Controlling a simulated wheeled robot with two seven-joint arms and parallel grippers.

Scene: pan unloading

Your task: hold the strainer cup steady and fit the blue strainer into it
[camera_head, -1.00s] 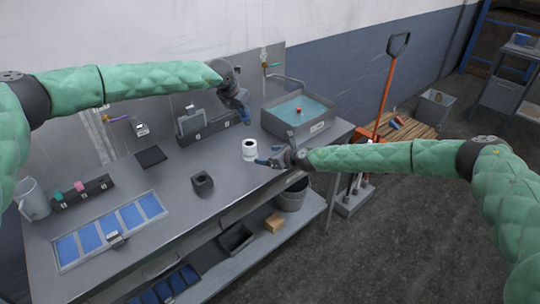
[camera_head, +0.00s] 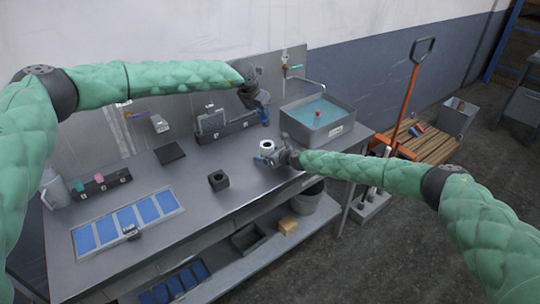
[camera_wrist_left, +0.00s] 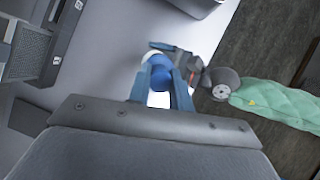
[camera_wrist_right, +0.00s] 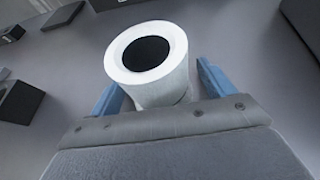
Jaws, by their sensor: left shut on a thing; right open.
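The strainer cup (camera_head: 267,146) is a white cylinder with a dark opening, upright on the grey bench. In the right wrist view the cup (camera_wrist_right: 172,90) stands between the blue fingers of my right gripper (camera_wrist_right: 160,90), which is open around it; I cannot tell whether they touch it. My left gripper (camera_head: 265,116) is above the bench, behind the cup and apart from it. In the left wrist view it is shut on the blue strainer (camera_wrist_left: 160,70), a round blue piece between its fingertips. The strainer is too small to make out in the head view.
A grey basin (camera_head: 345,118) with teal liquid stands to the cup's right. A dark block (camera_head: 218,180) and a tray with blue panels (camera_head: 78,247) lie to the left. A grey rack (camera_head: 240,124) stands at the back. The bench between cup and block is clear.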

